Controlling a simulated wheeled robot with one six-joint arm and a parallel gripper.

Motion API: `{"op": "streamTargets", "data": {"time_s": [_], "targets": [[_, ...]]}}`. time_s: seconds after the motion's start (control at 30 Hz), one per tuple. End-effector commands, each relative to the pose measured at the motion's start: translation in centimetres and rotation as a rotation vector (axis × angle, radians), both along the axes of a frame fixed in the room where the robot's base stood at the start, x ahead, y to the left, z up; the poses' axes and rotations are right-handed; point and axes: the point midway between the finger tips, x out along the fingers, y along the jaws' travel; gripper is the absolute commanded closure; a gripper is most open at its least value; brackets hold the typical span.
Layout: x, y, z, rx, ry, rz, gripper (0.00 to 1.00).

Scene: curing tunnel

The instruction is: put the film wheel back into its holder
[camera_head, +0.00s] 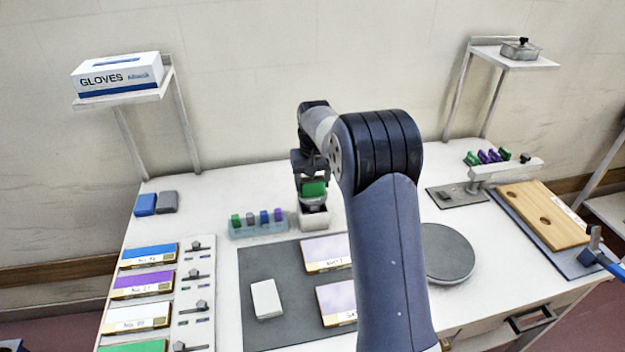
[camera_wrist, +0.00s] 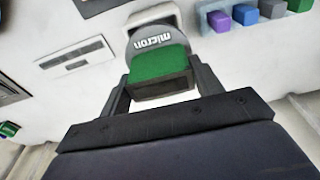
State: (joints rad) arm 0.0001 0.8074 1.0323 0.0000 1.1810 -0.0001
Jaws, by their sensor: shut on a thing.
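The film wheel is a grey disc marked "micron" (camera_wrist: 155,38) with a green grip block on it. My gripper (camera_wrist: 162,85) is shut on the green block, one finger on each side. In the head view the film wheel (camera_head: 314,189) hangs upright under my gripper (camera_head: 312,178). Its holder is a small white block (camera_head: 313,221) directly below, also seen beyond the disc in the wrist view (camera_wrist: 152,14). The disc's lower edge overlaps the holder's top; I cannot tell whether it sits in the slot or just above.
A pale blue rack (camera_head: 258,231) with several coloured blocks stands just left of the holder. A grey mat (camera_head: 262,325) with white and framed plates lies in front. A round grey disc (camera_head: 447,254) lies right of my arm. Wall shelves (camera_head: 125,98) stand behind.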

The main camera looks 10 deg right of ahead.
Motion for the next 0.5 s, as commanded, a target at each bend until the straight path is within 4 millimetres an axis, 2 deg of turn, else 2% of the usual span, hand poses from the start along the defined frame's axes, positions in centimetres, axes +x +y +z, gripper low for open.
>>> {"op": "streamTargets", "data": {"time_s": [0.5], "targets": [[0.0,0.0,-1.6,0.000,-0.001,0.000,0.70]]}}
